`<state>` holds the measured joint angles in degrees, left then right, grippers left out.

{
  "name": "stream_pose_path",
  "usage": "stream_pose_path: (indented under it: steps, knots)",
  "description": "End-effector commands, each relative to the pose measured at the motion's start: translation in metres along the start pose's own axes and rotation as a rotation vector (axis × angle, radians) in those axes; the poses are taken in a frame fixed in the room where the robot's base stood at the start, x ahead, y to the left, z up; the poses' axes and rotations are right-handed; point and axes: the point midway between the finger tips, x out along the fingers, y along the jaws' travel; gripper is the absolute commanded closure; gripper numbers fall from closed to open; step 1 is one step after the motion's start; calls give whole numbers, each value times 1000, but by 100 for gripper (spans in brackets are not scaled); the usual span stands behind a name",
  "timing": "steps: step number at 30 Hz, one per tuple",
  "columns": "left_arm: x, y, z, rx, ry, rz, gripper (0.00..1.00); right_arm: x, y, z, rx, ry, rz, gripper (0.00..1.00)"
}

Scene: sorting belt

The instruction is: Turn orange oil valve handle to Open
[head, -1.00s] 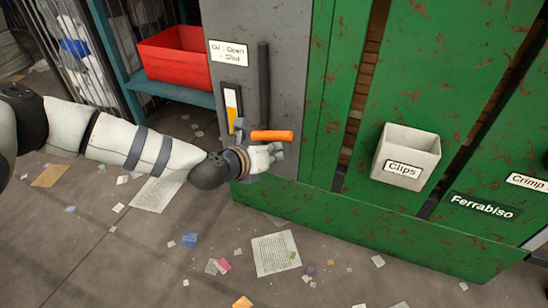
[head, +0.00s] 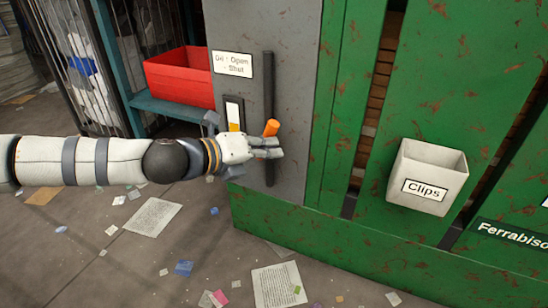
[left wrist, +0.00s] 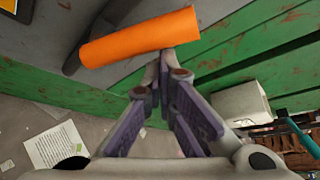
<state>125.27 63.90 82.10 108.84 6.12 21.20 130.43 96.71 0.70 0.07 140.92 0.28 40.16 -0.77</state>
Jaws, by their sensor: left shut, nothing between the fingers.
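The orange valve handle (head: 271,128) is on the grey panel (head: 300,60), in front of a dark vertical pipe (head: 267,80). In the head view it looks short, with its end toward me. My left gripper (head: 280,147) is shut and empty, just below the handle's visible end. In the left wrist view the handle (left wrist: 140,37) spans the upper part, just beyond the closed fingertips (left wrist: 167,60). I cannot tell whether they touch. A white label (head: 232,64) reading "Oil : Open - Shut" is above a gauge (head: 234,112). My right gripper is not in view.
A red bin (head: 180,80) stands on a teal shelf at the left. A white "Clips" box (head: 427,180) hangs on the green wall (head: 350,150) at the right. Papers and scraps lie on the floor, which is otherwise open below.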

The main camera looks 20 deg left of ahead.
Motion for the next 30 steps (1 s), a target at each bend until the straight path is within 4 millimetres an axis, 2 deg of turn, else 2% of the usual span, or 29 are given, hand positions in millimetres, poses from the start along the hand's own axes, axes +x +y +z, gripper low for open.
stream_pose_path:
  steps: [12, 30]
  knots:
    - [-8, 2, 14, 1, -3, 1, 100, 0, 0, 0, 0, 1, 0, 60]
    - [-9, 4, 17, 1, -2, 2, 100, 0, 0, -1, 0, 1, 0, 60]
